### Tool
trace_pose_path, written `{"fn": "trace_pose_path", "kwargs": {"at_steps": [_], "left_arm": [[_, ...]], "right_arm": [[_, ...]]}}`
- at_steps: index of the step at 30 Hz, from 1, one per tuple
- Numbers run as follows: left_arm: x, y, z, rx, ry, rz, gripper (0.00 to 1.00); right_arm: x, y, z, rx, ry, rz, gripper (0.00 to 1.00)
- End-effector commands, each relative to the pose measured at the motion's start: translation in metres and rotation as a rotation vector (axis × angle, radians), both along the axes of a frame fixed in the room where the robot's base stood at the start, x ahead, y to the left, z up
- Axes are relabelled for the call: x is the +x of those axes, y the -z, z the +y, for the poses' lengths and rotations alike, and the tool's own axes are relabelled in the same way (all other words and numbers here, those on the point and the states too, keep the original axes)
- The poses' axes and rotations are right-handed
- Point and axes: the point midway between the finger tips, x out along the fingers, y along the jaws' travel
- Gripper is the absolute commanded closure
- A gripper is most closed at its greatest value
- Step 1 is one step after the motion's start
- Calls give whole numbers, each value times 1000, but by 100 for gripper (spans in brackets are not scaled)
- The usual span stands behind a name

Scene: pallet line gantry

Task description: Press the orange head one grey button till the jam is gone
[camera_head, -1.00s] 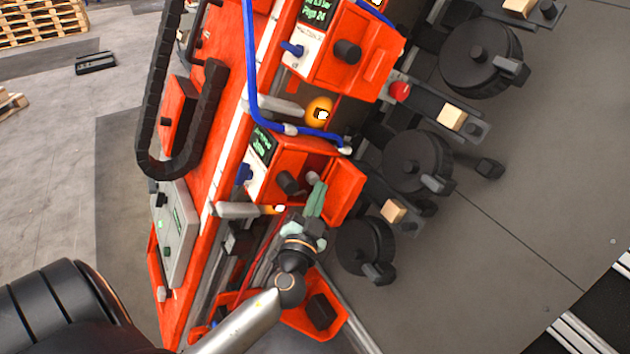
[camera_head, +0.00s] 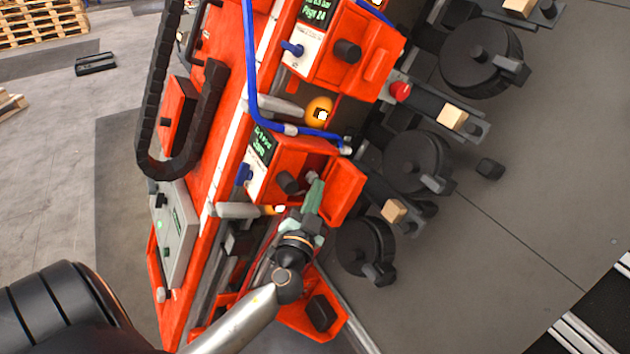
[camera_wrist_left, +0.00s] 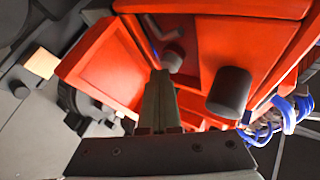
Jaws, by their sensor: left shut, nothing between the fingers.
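The orange head (camera_head: 325,158) nearest my left gripper has a dark screen with green text (camera_head: 263,145), too small to read surely. A small grey button (camera_head: 311,177) sits on its face, partly behind my fingers; it also shows in the left wrist view (camera_wrist_left: 173,57). My left gripper (camera_head: 316,184) is shut and empty, its green fingers pointing at that button. In the left wrist view the fingertips (camera_wrist_left: 160,74) are right at the button's lower edge; I cannot tell whether they touch. My right gripper is not in view.
A larger dark knob (camera_head: 288,182) stands beside the button, also in the left wrist view (camera_wrist_left: 229,90). A second orange head (camera_head: 345,50) is above, with an amber lamp (camera_head: 318,110) between. Blue hose (camera_head: 252,80) runs along the machine. Black reels (camera_head: 415,160) stand to the right.

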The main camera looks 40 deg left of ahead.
Motion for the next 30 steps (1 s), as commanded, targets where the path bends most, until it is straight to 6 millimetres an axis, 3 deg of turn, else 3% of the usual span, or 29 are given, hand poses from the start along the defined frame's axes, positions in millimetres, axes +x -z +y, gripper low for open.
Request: {"fn": "trace_pose_path", "kwargs": {"at_steps": [30], "left_arm": [[-7,0,-17,0,-1,0,100]], "right_arm": [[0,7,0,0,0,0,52]]}}
